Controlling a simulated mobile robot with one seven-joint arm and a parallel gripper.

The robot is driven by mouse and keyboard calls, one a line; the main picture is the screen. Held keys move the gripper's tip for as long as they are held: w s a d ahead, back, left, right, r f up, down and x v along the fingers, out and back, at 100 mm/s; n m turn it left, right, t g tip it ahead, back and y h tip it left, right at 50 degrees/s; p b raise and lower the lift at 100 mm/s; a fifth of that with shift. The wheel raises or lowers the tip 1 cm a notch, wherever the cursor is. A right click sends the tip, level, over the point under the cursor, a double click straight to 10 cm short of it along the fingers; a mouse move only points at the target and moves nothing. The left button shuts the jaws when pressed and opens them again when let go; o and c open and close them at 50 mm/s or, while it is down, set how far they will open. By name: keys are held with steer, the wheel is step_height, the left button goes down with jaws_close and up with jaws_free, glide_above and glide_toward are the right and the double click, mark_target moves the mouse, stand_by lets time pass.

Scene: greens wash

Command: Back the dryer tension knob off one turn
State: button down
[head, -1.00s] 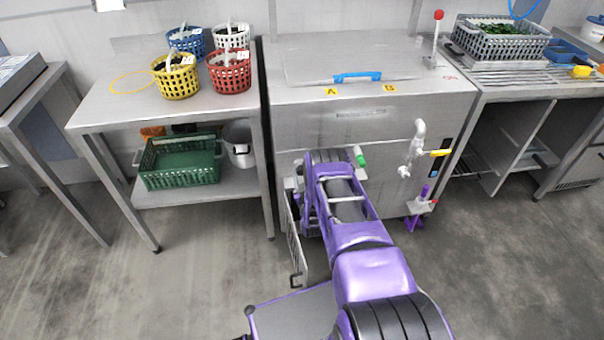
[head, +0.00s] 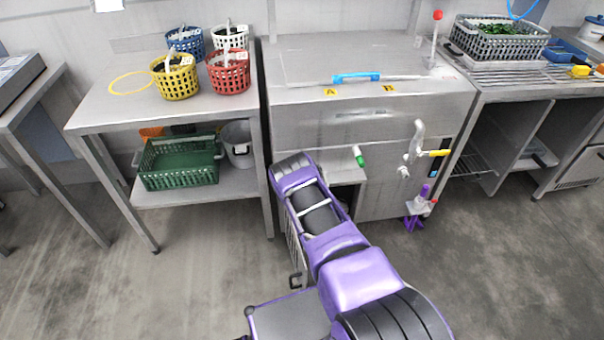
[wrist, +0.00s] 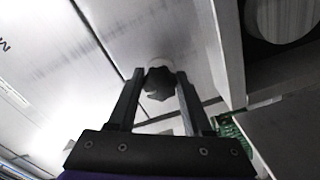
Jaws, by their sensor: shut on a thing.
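In the wrist view a dark lobed knob (wrist: 159,86) stands out from a pale metal panel (wrist: 140,30). My gripper (wrist: 160,76) has one finger on each side of the knob and is shut on it. In the head view my purple arm reaches down to the open lower compartment of the steel washing machine (head: 375,125). There the arm hides the knob and the gripper's fingers.
An open door (head: 293,245) stands beside my arm at the machine's lower left. A green-tipped valve (head: 361,158) is just right of the arm. The left table (head: 105,105) holds several baskets, with a green crate (head: 180,175) below.

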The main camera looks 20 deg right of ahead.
steer(key=shift+r+n, duration=0.1)
steer(key=shift+n, duration=0.2)
stand_by(0.4)
steer(key=shift+c, duration=1.6)
jaws_free()
steer(key=shift+s, duration=0.15)
